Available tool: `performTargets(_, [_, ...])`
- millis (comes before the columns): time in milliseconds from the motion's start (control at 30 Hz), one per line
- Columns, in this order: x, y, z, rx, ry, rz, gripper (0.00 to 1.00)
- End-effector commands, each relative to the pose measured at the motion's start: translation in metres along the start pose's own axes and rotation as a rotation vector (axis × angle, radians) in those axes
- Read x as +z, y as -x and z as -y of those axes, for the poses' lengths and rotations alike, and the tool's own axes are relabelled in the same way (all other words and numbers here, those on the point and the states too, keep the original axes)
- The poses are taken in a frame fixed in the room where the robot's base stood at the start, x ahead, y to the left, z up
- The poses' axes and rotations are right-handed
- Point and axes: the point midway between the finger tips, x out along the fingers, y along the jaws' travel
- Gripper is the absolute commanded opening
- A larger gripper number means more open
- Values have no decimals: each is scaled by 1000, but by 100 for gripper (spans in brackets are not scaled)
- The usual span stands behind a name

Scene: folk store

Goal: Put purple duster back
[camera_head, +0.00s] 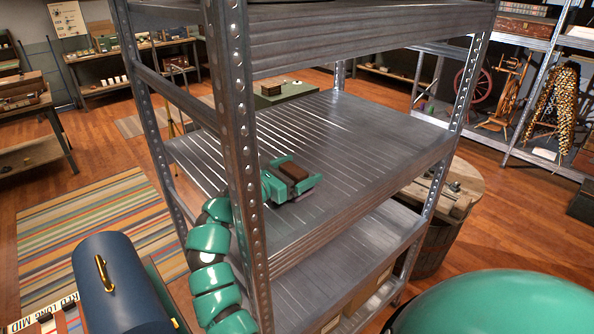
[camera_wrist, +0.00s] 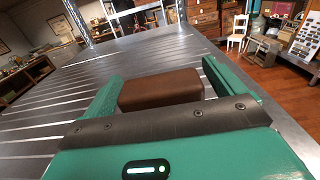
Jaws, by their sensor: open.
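My gripper (camera_head: 298,171) is over the middle metal shelf (camera_head: 365,130) of the rack, near its front left post. Its green fingers are open. A brown block with rounded edges (camera_head: 293,172) lies between the fingers. In the wrist view the brown block (camera_wrist: 160,92) sits between the two fingers, with a small gap visible at the right finger. Its underside is hidden, so I cannot tell whether it touches the shelf. I see no purple on it, and no purple duster shows in either view.
The rest of the middle shelf is bare. Metal posts (camera_head: 238,150) and an upper shelf (camera_head: 370,35) frame the space. A blue cylinder with a gold handle (camera_head: 118,285) is at lower left.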

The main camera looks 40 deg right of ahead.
Motion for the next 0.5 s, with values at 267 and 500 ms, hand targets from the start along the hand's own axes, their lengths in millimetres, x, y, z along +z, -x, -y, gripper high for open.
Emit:
performTargets(267, [-2,28,-2,6,-1,1,94])
performTargets(500, [-1,79,-2,6,-2,2,94])
